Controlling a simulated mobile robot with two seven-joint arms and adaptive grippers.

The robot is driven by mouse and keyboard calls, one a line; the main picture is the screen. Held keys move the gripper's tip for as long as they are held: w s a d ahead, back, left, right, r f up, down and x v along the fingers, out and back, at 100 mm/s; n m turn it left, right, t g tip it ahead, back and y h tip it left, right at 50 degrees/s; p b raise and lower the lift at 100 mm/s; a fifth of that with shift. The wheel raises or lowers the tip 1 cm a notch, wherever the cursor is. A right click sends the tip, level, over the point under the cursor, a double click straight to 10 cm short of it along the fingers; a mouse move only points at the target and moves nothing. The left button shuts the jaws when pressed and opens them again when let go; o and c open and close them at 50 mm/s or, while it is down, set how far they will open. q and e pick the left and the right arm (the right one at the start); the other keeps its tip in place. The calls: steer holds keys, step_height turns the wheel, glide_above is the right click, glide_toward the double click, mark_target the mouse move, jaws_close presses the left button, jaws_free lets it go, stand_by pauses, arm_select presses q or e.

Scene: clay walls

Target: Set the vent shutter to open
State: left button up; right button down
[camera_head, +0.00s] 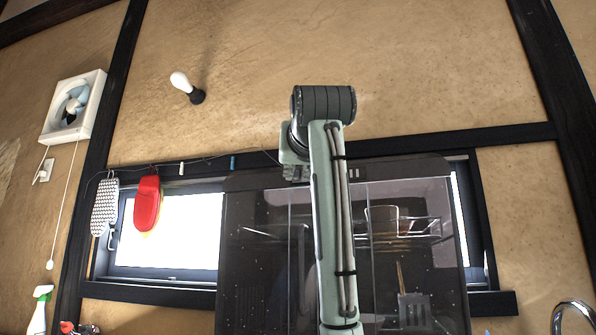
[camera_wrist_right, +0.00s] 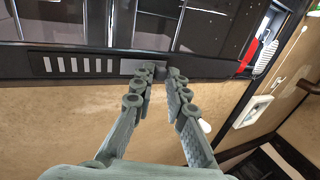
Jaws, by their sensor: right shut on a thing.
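The vent shutter is a grey slotted strip (camera_wrist_right: 80,66) set in the dark beam in the right wrist view. Its pale slots show left of my right gripper, and a few also show in the head view (camera_head: 353,173) just right of my arm. A plain grey end (camera_wrist_right: 130,67) of the strip reaches the fingers. My right gripper (camera_wrist_right: 161,73) has its fingertips at the beam, closed on the shutter's small tab, which the fingertips mostly hide. In the head view my right arm covers the middle, and the gripper is largely hidden. My left gripper is in neither view.
A dark glass-fronted cabinet (camera_head: 257,262) with racks stands below the beam. A red mitt (camera_head: 146,204) and a grater (camera_head: 104,207) hang at the left. A white fan (camera_head: 73,106) and a wall peg lamp (camera_head: 187,87) are on the clay wall. The upper wall is mostly clear.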

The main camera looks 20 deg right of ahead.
steer(key=c, duration=1.8)
jaws_free()
steer(key=shift+w+a, duration=0.1)
steer(key=shift+a, duration=0.2)
steer(key=v, duration=1.2)
steer(key=shift+d, duration=0.15)
